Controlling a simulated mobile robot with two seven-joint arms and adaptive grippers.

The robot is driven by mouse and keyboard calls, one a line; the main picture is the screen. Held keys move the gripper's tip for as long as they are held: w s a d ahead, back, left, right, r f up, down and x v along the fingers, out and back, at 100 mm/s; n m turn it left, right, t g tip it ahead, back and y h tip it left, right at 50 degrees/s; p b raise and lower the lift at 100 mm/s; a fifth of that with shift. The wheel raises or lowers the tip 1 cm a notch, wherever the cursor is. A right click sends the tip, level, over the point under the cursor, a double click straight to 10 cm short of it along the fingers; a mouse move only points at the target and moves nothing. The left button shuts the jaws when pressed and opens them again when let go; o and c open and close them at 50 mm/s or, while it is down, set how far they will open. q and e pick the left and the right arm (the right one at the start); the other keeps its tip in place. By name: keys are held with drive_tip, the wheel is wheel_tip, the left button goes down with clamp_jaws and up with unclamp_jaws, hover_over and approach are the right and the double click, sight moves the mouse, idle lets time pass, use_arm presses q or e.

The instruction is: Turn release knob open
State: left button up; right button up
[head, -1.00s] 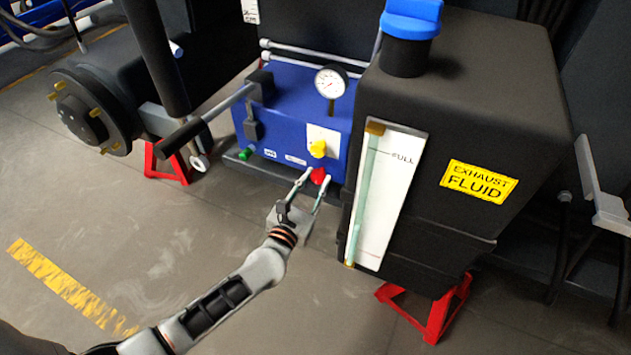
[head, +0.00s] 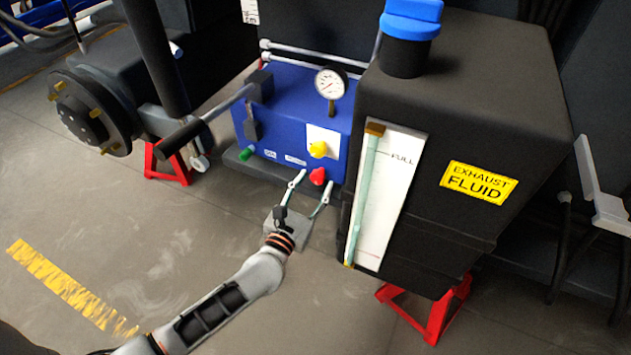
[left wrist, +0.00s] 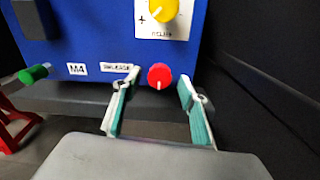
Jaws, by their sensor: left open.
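The red knob (head: 318,176) sits low on the front of the blue box, and it also shows in the left wrist view (left wrist: 159,76). A label that seems to read RELEASE (left wrist: 116,68) is left of it. A white mark on the knob points about straight down. My left gripper (head: 314,182) is open and empty in front of the knob. In the left wrist view its fingertips stand to either side of the knob, with a visible gap on each side. My right gripper is not in view.
A yellow knob (head: 318,149) is above the red one, and a green knob (head: 246,153) is to the left. The black exhaust fluid tank (head: 480,120) stands close on the right. A pressure gauge (head: 331,83) rises from the blue box (head: 290,105). Open floor lies front left.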

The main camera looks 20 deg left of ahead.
use_arm(q)
drive_tip(key=s, duration=1)
drive_tip(key=shift+s, duration=0.35)
